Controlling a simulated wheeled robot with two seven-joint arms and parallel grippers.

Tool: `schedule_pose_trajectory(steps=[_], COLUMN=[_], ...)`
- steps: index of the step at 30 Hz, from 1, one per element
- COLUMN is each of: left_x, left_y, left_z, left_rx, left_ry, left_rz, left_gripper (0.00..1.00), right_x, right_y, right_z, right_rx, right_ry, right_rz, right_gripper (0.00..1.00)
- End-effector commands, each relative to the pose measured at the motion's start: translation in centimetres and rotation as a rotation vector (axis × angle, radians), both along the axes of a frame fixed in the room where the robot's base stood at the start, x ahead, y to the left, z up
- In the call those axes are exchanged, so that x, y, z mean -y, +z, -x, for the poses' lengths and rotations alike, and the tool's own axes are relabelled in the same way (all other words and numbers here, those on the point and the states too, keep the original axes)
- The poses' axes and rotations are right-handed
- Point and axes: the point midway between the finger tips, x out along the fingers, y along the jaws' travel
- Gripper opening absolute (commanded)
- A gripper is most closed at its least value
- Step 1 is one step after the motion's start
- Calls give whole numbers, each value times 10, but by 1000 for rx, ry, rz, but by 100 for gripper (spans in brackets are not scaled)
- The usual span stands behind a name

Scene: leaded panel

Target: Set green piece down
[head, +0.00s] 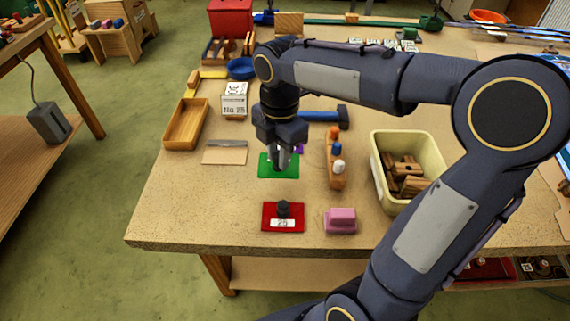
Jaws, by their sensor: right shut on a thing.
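The green piece (266,170) is a flat green plate in the middle of the workbench's near half. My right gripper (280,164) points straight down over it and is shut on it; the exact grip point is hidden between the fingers. I cannot tell whether the plate touches the bench or hangs just above it. My left gripper is not in view.
A wooden rack (336,172) and a cream bin (380,177) stand right. A wooden tray (170,137) and a tan card (225,157) lie left.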

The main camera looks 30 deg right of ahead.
Motion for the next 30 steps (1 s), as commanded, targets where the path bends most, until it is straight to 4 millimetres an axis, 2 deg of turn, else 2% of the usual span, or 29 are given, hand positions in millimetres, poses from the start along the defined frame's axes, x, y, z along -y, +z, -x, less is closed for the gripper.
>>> schedule_pose_trajectory(steps=[1,9,15,28,29,30], left_x=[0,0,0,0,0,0], left_y=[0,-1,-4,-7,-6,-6], left_z=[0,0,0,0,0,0], left_rx=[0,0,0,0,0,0], left_ry=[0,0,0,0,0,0], left_rz=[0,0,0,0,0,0], left_gripper=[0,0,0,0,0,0], right_x=[5,21,20,19,19,19], right_y=[-7,-27,-54,-60,-59,-59], right_z=[-1,-8,-8,-8,-8,-8], right_rx=[-3,-3,-1,0,0,0], right_ry=[-2,-2,1,1,1,1], right_rz=[0,1,0,0,0,0], right_gripper=[5,5,5,5,26,31])
